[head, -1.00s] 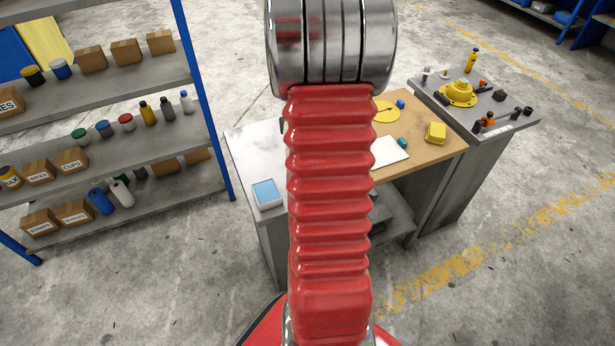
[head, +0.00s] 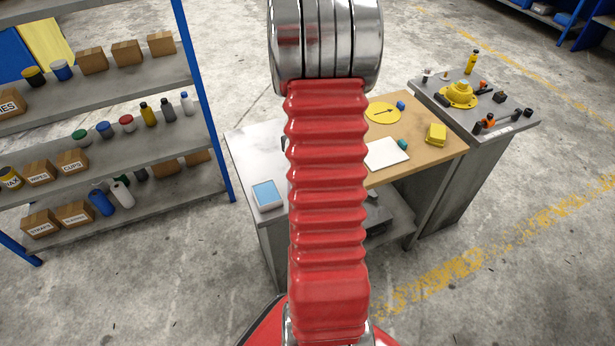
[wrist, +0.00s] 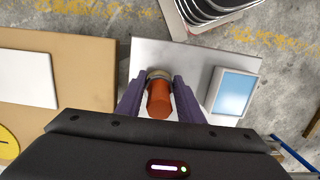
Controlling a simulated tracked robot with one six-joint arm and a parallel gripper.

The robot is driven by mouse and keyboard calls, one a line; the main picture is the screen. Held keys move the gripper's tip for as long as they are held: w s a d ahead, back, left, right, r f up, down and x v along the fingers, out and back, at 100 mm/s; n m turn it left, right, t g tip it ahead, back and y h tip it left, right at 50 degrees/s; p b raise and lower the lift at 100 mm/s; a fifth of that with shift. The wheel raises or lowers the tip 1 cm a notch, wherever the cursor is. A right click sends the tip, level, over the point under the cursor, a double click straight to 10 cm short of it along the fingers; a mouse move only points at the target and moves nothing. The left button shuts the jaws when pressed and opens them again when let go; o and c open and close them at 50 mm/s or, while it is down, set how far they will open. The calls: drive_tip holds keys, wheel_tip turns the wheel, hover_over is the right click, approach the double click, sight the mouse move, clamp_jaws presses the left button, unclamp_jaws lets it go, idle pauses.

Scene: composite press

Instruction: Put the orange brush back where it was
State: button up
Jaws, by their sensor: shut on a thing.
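The orange brush (wrist: 160,100) is between the two dark purple fingers of my gripper (wrist: 159,92) in the wrist view. The gripper is shut on it. Brush and fingers are over the light grey metal part of the bench (wrist: 200,57), left of a blue-topped tray (wrist: 232,93). I cannot tell how high above the surface the brush is. In the head view my own red arm hides the gripper and the brush.
The wooden part of the bench (head: 425,117) holds a white sheet (head: 387,154), a yellow disc (head: 383,112) and a yellow block (head: 436,133). A grey stand (head: 515,110) with a yellow fixture is at right. A loaded shelf (head: 110,160) is at left.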

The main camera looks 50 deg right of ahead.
drive_tip(key=o, duration=1.1)
drive_tip(key=r, duration=0.8)
drive_tip(key=w+r, duration=0.1)
drive_tip(key=r, duration=0.3)
drive_tip(key=shift+w+d, duration=0.1)
drive_tip(key=shift+d, duration=0.3)
